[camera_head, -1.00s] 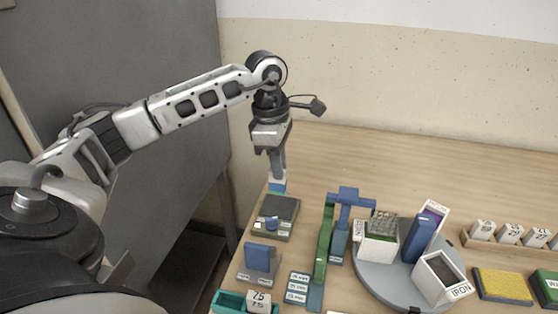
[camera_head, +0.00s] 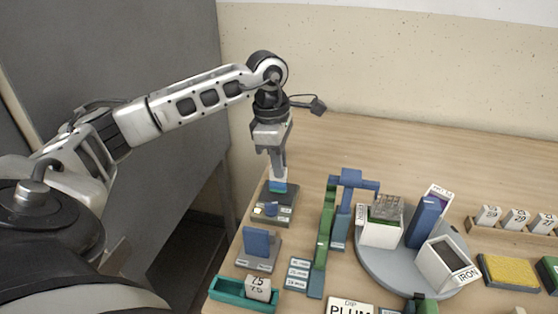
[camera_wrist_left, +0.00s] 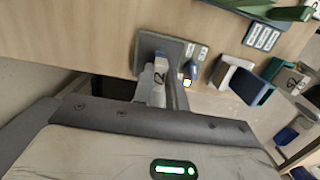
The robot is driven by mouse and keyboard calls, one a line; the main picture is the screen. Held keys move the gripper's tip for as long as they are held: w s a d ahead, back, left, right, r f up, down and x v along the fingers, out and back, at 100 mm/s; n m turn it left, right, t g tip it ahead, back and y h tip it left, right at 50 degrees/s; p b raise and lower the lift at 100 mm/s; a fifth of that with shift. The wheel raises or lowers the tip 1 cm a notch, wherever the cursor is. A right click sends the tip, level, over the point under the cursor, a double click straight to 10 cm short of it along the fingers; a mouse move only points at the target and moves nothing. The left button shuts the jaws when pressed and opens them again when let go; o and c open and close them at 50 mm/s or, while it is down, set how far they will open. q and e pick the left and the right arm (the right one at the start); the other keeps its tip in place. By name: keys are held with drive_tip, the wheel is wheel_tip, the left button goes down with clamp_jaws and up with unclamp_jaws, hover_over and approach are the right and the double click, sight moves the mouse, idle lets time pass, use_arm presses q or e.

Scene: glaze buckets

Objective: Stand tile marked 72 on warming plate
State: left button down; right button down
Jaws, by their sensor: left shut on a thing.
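My left gripper (camera_head: 278,176) points straight down and is shut on a small white and blue tile (camera_head: 278,186). The tile is upright between the fingers and also shows in the left wrist view (camera_wrist_left: 159,75), with a dark mark too small to read surely. The warming plate (camera_head: 288,197) is a dark grey slab with small knobs and labels at its front; it also shows in the left wrist view (camera_wrist_left: 177,47). The tile's lower edge is over the plate's dark surface; I cannot tell whether it touches. My right gripper is not in view.
A grey stand with a blue block (camera_head: 257,246) and a teal tray (camera_head: 238,292) holding a tile marked 75 (camera_head: 258,287) are in front. A green and blue frame (camera_head: 327,225) stands right. A grey turntable (camera_head: 376,275) carries bins. A wooden rack (camera_head: 508,231) holds several tiles.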

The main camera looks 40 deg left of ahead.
use_arm(q)
drive_tip(key=shift+f, duration=0.3)
idle(0.4)
drive_tip(key=c, duration=1.3)
unclamp_jaws()
drive_tip(key=shift+c, duration=0.2)
drive_tip(key=shift+r, duration=0.15)
wheel_tip(320, 180, up, 7)
drive_tip(key=p, duration=0.5)
drive_tip(key=shift+f, duration=0.2)
wheel_tip(320, 180, down, 7)
drive_tip(key=b, duration=0.6)
drive_tip(key=shift+f, duration=0.15)
drive_tip(key=shift+r+p, duration=0.4)
